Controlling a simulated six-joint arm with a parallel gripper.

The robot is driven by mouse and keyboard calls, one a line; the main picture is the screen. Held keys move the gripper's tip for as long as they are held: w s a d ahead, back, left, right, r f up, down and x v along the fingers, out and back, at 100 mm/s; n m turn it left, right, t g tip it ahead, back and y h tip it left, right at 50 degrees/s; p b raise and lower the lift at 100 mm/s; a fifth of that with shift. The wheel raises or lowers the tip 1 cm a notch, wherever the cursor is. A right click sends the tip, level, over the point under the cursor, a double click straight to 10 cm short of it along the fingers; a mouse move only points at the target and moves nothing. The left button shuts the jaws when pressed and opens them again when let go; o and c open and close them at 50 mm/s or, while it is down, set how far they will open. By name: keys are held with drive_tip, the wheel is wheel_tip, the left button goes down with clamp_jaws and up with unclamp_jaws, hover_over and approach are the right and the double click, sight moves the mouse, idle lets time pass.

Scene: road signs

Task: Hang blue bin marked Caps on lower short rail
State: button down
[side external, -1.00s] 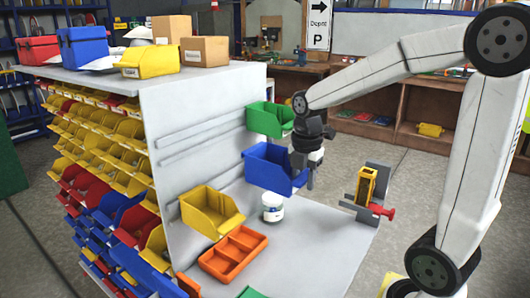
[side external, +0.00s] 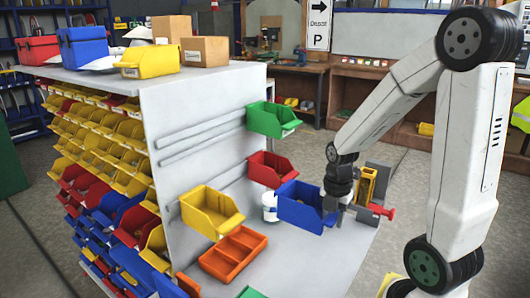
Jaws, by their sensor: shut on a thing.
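The blue bin (side external: 303,208) is held out in front of the grey panel, above the grey work shelf (side external: 290,262). My gripper (side external: 336,213) is shut on its right side. The bin is roughly level and apart from the panel; no label on it can be read. Two long rails (side external: 205,130) run across the upper panel. A lower rail (side external: 228,177) shows partly between the yellow bin (side external: 210,211) and the red bin (side external: 269,169), which hide its ends.
A green bin (side external: 272,119) hangs at the panel's upper right. A white jar (side external: 269,207) stands just left of the blue bin, partly covered. An orange divided tray (side external: 233,253) lies on the shelf. A yellow-and-grey fixture with a red handle (side external: 378,210) is close right of my gripper.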

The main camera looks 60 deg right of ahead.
drive_tip(key=w, duration=2.1)
idle(1.6)
drive_tip(key=shift+w, duration=0.1)
drive_tip(key=shift+f, duration=1)
idle(1.3)
drive_tip(key=shift+c, duration=1.3)
unclamp_jaws()
wheel_tip(320, 180, up, 8)
